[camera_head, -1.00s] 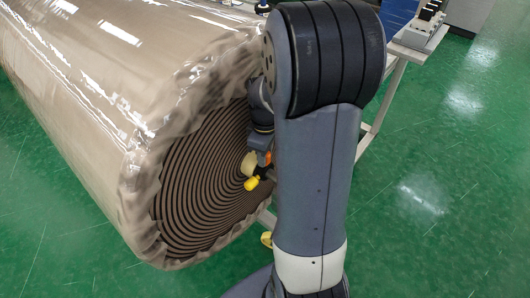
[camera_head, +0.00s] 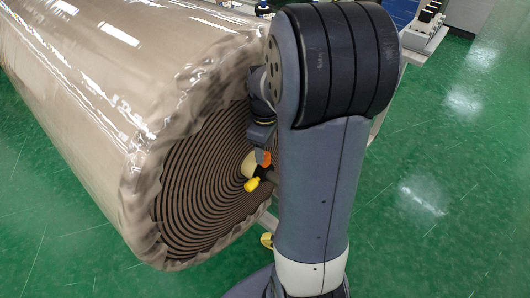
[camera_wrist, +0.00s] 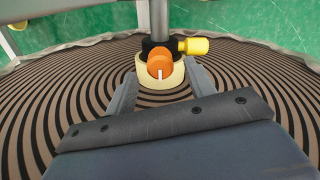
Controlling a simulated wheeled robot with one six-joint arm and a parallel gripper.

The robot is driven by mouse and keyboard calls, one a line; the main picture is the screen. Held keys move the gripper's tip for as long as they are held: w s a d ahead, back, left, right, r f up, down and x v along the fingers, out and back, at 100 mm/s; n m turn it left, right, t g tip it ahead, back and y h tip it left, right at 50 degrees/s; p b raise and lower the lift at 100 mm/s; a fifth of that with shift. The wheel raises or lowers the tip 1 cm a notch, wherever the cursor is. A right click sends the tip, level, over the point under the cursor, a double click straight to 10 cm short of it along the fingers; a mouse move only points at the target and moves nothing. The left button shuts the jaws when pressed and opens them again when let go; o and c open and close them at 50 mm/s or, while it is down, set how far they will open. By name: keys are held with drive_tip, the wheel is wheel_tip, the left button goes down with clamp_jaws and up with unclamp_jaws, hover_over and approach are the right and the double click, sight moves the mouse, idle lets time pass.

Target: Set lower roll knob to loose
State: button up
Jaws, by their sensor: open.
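The lower roll's orange knob (camera_wrist: 160,64) sits on a black collar around a grey shaft at the roll's core, with a white mark on its face pointing down in the wrist view. It also shows small in the head view (camera_head: 264,158). My gripper (camera_wrist: 160,84) is open. Its two fingers lie left and right of the cream core ring (camera_wrist: 150,77), their tips just short of the knob. I cannot tell whether they touch anything. In the head view my arm hides most of the gripper.
The large wrapped roll (camera_head: 95,85) fills the left of the head view, its striped end facing my arm. A yellow plug (camera_wrist: 194,46) juts right beside the knob. A white stand (camera_head: 392,92) is behind my arm. Green floor is clear at right.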

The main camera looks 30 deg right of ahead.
wheel_tip(320, 180, up, 8)
drive_tip(key=shift+f+p, duration=0.2)
drive_tip(key=shift+p, duration=0.15)
wheel_tip(320, 180, down, 11)
drive_tip(key=shift+f+b, duration=0.1)
drive_tip(key=shift+b, duration=0.55)
drive_tip(key=shift+m, duration=0.3)
drive_tip(key=shift+r, duration=0.2)
